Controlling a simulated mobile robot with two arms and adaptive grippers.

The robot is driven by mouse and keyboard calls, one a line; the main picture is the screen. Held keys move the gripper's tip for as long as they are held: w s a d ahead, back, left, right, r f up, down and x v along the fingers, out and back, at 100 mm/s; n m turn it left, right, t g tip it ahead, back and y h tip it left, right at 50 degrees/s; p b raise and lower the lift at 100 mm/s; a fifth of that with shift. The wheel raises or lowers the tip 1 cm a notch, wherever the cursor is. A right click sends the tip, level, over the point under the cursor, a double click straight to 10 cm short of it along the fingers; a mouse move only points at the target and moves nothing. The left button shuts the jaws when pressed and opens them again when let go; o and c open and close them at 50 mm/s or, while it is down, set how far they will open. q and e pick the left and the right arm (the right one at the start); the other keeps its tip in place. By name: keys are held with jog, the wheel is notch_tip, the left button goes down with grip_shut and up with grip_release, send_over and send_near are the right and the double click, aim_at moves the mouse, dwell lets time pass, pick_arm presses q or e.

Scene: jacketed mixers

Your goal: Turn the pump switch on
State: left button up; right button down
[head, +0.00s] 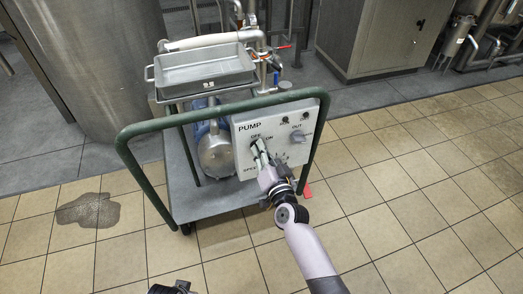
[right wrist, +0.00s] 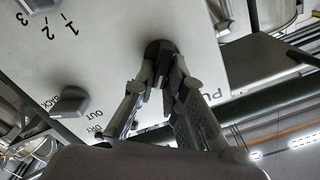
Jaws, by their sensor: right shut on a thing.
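The pump panel (head: 292,118) is a pale plate on the front of the cart, with PUMP, OFF and ON lettering. My right gripper (head: 260,152) reaches up to it, just under the OFF and ON marks. In the right wrist view the gripper (right wrist: 165,85) is shut on the dark pump switch (right wrist: 160,50), a knob with a raised grip between the fingertips. The fingers hide much of the switch, and I cannot tell which mark it points to. A dark part at the bottom edge of the head view may be my left gripper (head: 170,287); its fingers are not clear.
The cart's green rail (head: 130,160) rises around the panel. Another knob (head: 299,136), marked OUT, sits to the right. A grey tray (head: 205,72) stands on top of the cart. The tiled floor on the right is clear; a stain (head: 88,211) lies at left.

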pick_arm(q)
jog(key=shift+w+r+b, duration=0.15)
jog(key=shift+r+b, duration=0.2)
jog(key=shift+r, duration=1)
pick_arm(e)
jog(key=shift+d+f+m, duration=0.1)
jog(key=shift+f+m, duration=0.05)
jog(key=shift+m, duration=1.3)
jog(key=shift+d+f+m, duration=0.1)
jog(key=shift+m, duration=1.35)
pick_arm(q)
jog(key=shift+r, duration=0.1)
jog(key=shift+w+r, duration=0.15)
jog(key=shift+w, duration=0.15)
pick_arm(e)
jog(key=c, duration=1.6)
grip_release()
jog(key=shift+c, duration=0.2)
pick_arm(q)
jog(key=shift+s, duration=0.1)
